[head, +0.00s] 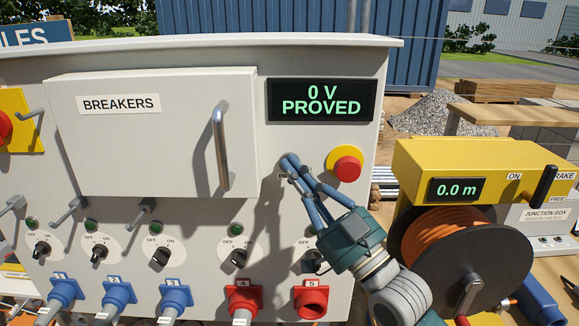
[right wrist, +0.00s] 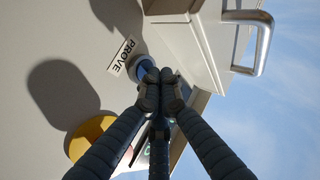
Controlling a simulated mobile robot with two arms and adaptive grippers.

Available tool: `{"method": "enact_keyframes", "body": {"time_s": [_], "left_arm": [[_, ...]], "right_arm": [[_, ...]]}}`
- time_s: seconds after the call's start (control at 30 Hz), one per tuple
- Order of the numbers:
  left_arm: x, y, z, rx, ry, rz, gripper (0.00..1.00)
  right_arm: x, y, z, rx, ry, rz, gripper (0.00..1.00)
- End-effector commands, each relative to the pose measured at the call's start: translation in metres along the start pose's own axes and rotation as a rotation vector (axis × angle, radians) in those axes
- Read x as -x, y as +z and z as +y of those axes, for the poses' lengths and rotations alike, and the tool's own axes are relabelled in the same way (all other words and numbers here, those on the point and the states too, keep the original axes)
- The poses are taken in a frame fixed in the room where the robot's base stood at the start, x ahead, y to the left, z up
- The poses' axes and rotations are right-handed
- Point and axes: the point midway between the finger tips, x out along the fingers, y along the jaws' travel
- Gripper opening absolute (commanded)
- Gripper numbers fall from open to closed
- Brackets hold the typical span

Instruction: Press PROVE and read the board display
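The board display (head: 321,101) at the upper right of the pale grey board reads "0 V PROVED" in green letters. My right gripper (head: 290,164) is at the board below the display, with its fingers drawn together and nothing seen between them. In the right wrist view its fingertips (right wrist: 160,84) meet at the round PROVE button (right wrist: 146,66), covering part of it. The PROVE label (right wrist: 122,55) shows beside the button; in the head view the fingers mostly hide it. Whether the button is pushed in I cannot tell. My left gripper is not in view.
A red stop button on yellow (head: 347,168) sits just right of my fingers. The closed BREAKERS cover (head: 150,140) with its metal handle (head: 220,148) juts out to the left. Several switches and blue and red plugs line the lower board. A yellow cable reel (head: 465,165) reading "0.0 m" stands right.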

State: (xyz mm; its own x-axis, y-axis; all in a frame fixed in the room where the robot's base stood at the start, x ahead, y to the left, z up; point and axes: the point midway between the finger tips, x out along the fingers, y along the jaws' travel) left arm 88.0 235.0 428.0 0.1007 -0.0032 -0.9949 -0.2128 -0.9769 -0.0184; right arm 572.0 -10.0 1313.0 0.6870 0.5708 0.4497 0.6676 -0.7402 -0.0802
Motion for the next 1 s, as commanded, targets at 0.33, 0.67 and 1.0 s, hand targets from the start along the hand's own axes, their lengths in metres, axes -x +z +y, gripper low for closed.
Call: {"method": "enact_keyframes", "body": {"time_s": [0.33, 0.67, 1.0], "left_arm": [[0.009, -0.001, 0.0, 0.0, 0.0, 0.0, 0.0], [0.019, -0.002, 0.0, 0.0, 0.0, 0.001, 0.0], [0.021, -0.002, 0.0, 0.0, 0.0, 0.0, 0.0]], "right_arm": [[0.01, -0.003, -0.003, 0.004, 0.014, -0.01, 0.0], [0.034, -0.011, -0.028, 0.001, 0.009, -0.01, 0.0], [0.042, -0.014, -0.036, 0.001, 0.007, -0.006, 0.0]]}}
